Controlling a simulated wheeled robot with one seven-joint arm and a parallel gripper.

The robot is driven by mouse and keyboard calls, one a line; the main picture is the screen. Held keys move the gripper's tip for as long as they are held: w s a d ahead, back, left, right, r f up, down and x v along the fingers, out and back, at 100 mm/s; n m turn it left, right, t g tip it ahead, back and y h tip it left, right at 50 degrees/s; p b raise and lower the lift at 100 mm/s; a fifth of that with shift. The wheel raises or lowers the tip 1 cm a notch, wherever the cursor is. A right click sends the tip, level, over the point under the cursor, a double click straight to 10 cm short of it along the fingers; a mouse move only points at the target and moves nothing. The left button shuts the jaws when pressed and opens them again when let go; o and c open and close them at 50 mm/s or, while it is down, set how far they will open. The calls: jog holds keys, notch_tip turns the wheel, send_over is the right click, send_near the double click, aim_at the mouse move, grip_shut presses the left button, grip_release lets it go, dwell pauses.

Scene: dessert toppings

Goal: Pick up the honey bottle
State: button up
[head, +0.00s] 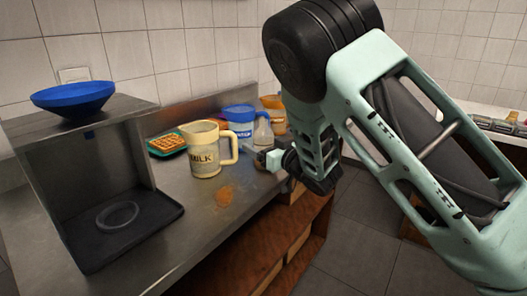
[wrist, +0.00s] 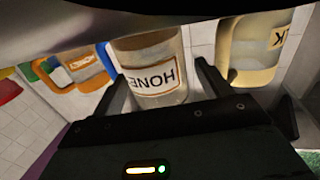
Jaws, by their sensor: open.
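The honey bottle (wrist: 152,72) is a clear bottle whose HONEY label appears upside down in the wrist view. My gripper (wrist: 164,92) is open, with one black finger on each side of the bottle and the bottle between or just beyond the fingertips. I cannot tell whether either finger touches it. In the head view, a small clear bottle (head: 263,133), probably the honey, stands on the counter near my gripper (head: 260,158). The fingers are small there and partly hidden by my wrist.
The cream milk jug (head: 203,152) stands close by on the counter (head: 180,215); it also shows in the wrist view (wrist: 258,48). A blue jug (head: 238,117) is behind. Waffles on a green plate (head: 165,150) and a blue bowl (head: 72,97) on a metal box are left.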

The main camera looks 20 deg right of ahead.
jog(key=c, duration=1.2)
jog(key=shift+r, duration=0.1)
